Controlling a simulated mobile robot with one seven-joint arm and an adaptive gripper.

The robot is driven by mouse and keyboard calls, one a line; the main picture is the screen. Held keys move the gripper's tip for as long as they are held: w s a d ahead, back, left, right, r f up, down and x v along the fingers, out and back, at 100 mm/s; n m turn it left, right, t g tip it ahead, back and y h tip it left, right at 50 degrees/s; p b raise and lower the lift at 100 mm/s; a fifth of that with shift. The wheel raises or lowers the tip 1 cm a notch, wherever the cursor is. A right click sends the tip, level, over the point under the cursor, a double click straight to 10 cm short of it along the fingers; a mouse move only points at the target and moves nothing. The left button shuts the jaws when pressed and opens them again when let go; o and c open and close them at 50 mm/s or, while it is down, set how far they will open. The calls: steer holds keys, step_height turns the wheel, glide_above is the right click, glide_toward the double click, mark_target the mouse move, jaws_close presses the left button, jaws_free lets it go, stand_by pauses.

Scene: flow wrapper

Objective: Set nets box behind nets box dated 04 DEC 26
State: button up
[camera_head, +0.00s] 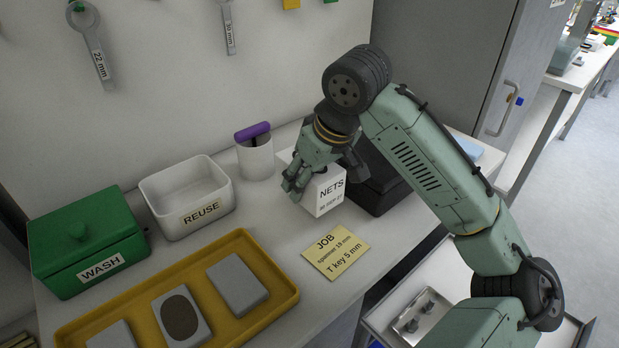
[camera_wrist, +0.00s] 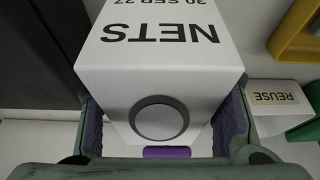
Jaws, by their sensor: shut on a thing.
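A white nets box (camera_head: 327,193) stands upright at the back right of the bench, its label facing front. In the wrist view the same nets box (camera_wrist: 160,75) fills the middle, reads NETS and 30 SEP 27, and has a round grey disc on one face. My gripper (camera_head: 297,182) is shut on this box, with a finger on each side of it in the wrist view (camera_wrist: 165,128). I cannot tell whether the box touches the bench. A white edge (camera_head: 286,156) shows behind my gripper, mostly hidden. I can read no 04 DEC 26 date.
A dark case (camera_head: 382,178) stands close to the box's right. A white cup (camera_head: 256,160) with a purple-handled tool, a REUSE bin (camera_head: 188,221) and a green WASH box (camera_head: 85,255) stand left. A yellow JOB card (camera_head: 336,252) and yellow tray (camera_head: 280,302) lie in front.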

steer(key=shift+w, duration=1.2)
steer(key=shift+w+d+f, duration=0.1)
steer(key=shift+f, duration=0.15)
steer(key=shift+f+p, duration=0.5)
steer(key=shift+f, duration=1.15)
steer(key=shift+f, duration=0.1)
steer(key=shift+f, duration=0.15)
steer(key=o, duration=0.9)
steer(key=shift+o, duration=0.2)
